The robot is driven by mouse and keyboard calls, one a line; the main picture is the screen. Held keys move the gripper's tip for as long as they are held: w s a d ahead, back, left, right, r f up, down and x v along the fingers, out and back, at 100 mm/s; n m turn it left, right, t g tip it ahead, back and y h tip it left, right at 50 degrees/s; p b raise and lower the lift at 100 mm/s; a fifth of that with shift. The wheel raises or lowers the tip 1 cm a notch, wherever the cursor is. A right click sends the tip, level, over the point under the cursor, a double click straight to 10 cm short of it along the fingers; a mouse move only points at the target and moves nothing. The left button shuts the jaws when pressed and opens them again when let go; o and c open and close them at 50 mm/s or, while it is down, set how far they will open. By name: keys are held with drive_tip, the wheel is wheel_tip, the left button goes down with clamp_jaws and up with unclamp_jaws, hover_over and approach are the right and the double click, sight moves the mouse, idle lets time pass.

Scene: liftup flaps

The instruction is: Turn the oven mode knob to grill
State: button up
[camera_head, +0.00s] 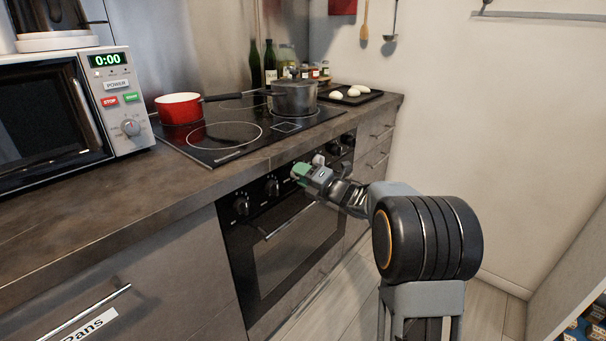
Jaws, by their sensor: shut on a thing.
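The oven (292,240) is built into the counter front, with a dark control panel along its top edge. Several black knobs show on the panel, among them one at the left end (240,206), one beside it (271,187) and one towards the right (333,148). My gripper (299,172) reaches the middle of the panel from the right, its greenish fingertips closed at a knob there. That knob is mostly hidden by the fingers, so its pointer and markings cannot be read. A small pale round part (318,160) shows just behind the gripper.
The oven door handle (290,220) runs below my gripper. Above are the cooktop (235,130), a red pan (180,108) and a grey pot (294,97). A microwave (60,110) stands left. Floor (335,290) is clear before the oven.

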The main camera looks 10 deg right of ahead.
drive_tip(key=m+p, duration=0.1)
drive_tip(key=m, duration=0.4)
drive_tip(key=shift+r+h+p, duration=0.15)
drive_tip(key=shift+h+p, duration=0.15)
drive_tip(key=shift+p, duration=0.05)
drive_tip(key=m+p, duration=0.2)
drive_tip(key=m, duration=0.2)
drive_tip(key=m+p, duration=0.3)
drive_tip(key=m, duration=0.1)
drive_tip(key=shift+m+h, duration=0.3)
drive_tip(key=shift+h, duration=0.1)
drive_tip(key=m+p, duration=0.3)
drive_tip(key=m, duration=0.1)
drive_tip(key=shift+s+m+p, duration=0.1)
drive_tip(key=shift+m+p, duration=0.2)
drive_tip(key=shift+m, duration=0.1)
drive_tip(key=m+p, duration=0.3)
drive_tip(key=shift+a+m, duration=0.1)
drive_tip(key=shift+m, duration=0.2)
drive_tip(key=m+p, duration=0.3)
drive_tip(key=shift+m+h, duration=0.3)
drive_tip(key=m+p, duration=0.4)
drive_tip(key=shift+a+m, duration=0.1)
drive_tip(key=shift+m, duration=0.3)
drive_tip(key=shift+m+g+p, duration=0.3)
drive_tip(key=shift+m+p, duration=0.6)
drive_tip(key=shift+m, duration=0.2)
drive_tip(key=shift+s, duration=0.1)
